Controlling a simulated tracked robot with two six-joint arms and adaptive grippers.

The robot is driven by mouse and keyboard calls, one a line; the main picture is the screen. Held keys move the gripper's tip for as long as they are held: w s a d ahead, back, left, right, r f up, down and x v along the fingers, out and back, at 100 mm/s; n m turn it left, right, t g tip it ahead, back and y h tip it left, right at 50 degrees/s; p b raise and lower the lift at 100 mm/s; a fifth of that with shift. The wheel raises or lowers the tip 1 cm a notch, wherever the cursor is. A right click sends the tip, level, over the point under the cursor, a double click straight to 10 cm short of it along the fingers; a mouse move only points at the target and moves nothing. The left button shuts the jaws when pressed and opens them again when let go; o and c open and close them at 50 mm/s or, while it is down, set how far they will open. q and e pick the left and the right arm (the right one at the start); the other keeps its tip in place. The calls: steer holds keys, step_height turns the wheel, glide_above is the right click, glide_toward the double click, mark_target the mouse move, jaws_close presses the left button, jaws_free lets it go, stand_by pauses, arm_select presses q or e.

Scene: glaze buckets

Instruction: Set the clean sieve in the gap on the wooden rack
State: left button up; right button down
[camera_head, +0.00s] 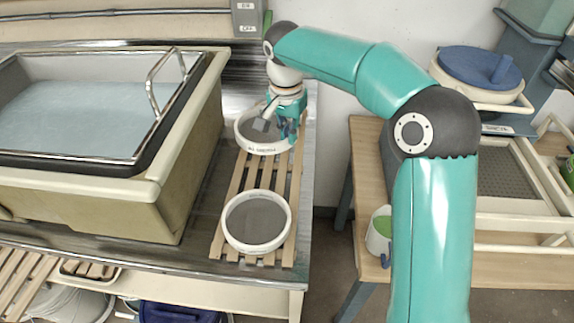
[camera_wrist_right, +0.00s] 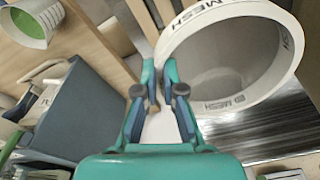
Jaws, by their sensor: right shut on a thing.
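The wooden rack (camera_head: 236,184) lies on the metal counter beside the basin. A round white-rimmed sieve with grey mesh (camera_head: 257,220) lies on its near end. Another white-rimmed sieve (camera_head: 246,145) is over the rack's far end, with my right gripper (camera_head: 288,138) at its right side. The right gripper (camera_wrist_right: 166,80) is shut on this sieve at its rim side; the sieve (camera_wrist_right: 225,60) shows in the wrist view with "MESH" lettering on its rim. I cannot tell whether it touches the slats. My left gripper is not in view.
The water-filled basin (camera_head: 172,172) with its metal frame stands left of the rack. Bare slats show between the two sieves.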

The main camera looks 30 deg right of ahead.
mark_target(289, 174)
step_height(289, 174, down, 11)
steer(key=shift+r+p, duration=0.2)
steer(key=shift+p, duration=0.1)
steer(key=shift+f, duration=0.1)
steer(key=c, duration=1.3)
jaws_free()
step_height(289, 174, up, 12)
steer(key=s+a, duration=0.1)
steer(key=shift+b, duration=0.3)
